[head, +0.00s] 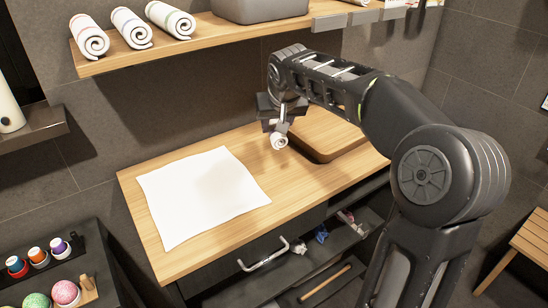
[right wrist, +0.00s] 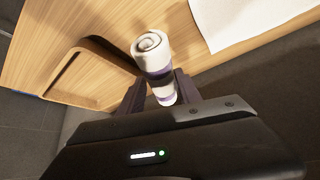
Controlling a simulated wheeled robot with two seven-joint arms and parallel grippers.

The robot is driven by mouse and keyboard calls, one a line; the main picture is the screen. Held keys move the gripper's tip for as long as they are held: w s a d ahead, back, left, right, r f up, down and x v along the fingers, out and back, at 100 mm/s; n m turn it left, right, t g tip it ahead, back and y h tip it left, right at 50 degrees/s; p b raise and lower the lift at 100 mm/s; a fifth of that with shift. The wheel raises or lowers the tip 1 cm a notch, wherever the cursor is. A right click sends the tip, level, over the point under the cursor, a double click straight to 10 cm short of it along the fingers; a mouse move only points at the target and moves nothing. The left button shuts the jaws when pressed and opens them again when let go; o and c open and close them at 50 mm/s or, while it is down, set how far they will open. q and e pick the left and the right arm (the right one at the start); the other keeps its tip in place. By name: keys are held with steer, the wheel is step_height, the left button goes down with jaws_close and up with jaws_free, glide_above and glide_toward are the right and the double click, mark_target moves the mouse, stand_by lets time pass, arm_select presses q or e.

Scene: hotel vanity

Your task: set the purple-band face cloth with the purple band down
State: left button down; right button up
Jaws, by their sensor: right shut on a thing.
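My right gripper (head: 281,122) is above the wooden counter (head: 150,185), near the wooden tray. It is shut on the rolled purple-band face cloth (head: 279,141), a white roll whose spiral end shows. In the right wrist view the cloth (right wrist: 152,50) stands out between the two fingers of the gripper (right wrist: 152,92), with purple bands around it. The gripper's fingers press on its sides. In the head view the band is mostly hidden by the gripper. My left gripper is not in view.
A white towel (head: 200,195) lies flat on the counter's left part. A wooden tray (head: 325,142) sits at the right. A shelf (head: 200,40) above holds several rolled cloths and a grey bin (head: 260,8). A drawer handle (head: 265,257) juts out below the counter.

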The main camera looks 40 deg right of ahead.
steer(key=shift+d, duration=0.2)
steer(key=shift+a, duration=0.2)
steer(key=shift+f, duration=3.15)
steer(key=shift+f+b, duration=0.3)
steer(key=shift+f, duration=1.55)
steer(key=shift+f, duration=0.1)
steer(key=shift+f, duration=0.15)
steer(key=o, duration=1.2)
